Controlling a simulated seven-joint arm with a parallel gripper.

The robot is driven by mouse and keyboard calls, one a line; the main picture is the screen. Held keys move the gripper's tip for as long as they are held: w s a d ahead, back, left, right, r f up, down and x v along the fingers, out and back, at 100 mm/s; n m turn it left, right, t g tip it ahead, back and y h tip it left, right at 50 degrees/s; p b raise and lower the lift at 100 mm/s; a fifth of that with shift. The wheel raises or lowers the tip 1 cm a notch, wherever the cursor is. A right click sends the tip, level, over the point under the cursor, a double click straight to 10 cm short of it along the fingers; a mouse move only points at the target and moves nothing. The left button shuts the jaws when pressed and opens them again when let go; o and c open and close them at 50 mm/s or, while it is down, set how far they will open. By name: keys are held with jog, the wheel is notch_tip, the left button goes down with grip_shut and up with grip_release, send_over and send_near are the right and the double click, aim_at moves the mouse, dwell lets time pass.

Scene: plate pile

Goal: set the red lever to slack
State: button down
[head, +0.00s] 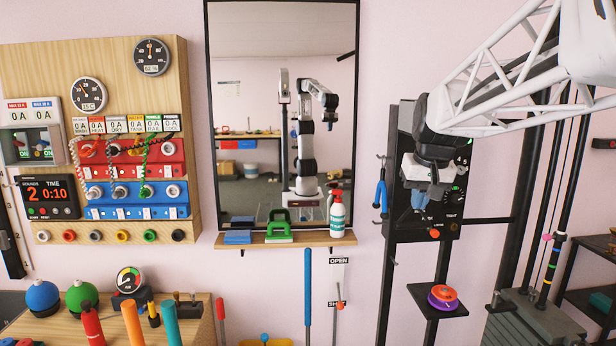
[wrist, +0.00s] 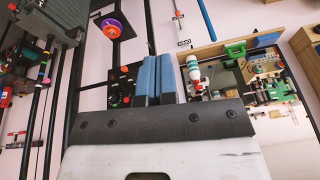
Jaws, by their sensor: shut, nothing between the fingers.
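A black panel (head: 402,222) stands on the frame at the right, with a TIGHT label at its lower right; a label beside it is partly covered. A small red-orange knob (head: 435,233) shows at its lower edge. I cannot tell whether it belongs to the red lever, as my gripper covers much of the panel. My gripper (head: 428,204) is in front of the panel, its blue fingers shut and empty. In the wrist view the blue fingers (wrist: 156,58) lie together, with the panel (wrist: 119,88) beside them and red spots on it.
Blue-handled pliers (head: 381,193) hang left of the panel. A shelf with a purple and orange spool (head: 442,297) is below it. A mirror (head: 250,100) stands left, with a spray bottle (head: 337,214) on its ledge. A red-handled slider (head: 340,304) under an OPEN label is lower left.

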jog(key=w+d+r+t, duration=0.1)
jog(key=w+d+r, duration=0.2)
jog(key=w+d, duration=0.9)
jog(key=w+d+r, duration=0.4)
jog(key=w+d, duration=0.5)
jog(key=w, duration=0.5)
jog(key=w+d+f, duration=0.3)
jog(key=w, duration=0.3)
jog(key=w+d+f+g, duration=0.1)
jog(key=w+d+f, duration=0.2)
jog(key=w, duration=0.3)
jog(key=shift+w+d+f+y, duration=0.3)
jog(key=shift+d+y, duration=0.1)
jog(key=shift+d, duration=0.4)
jog(key=shift+f, duration=0.1)
jog(key=shift+x, duration=4.9)
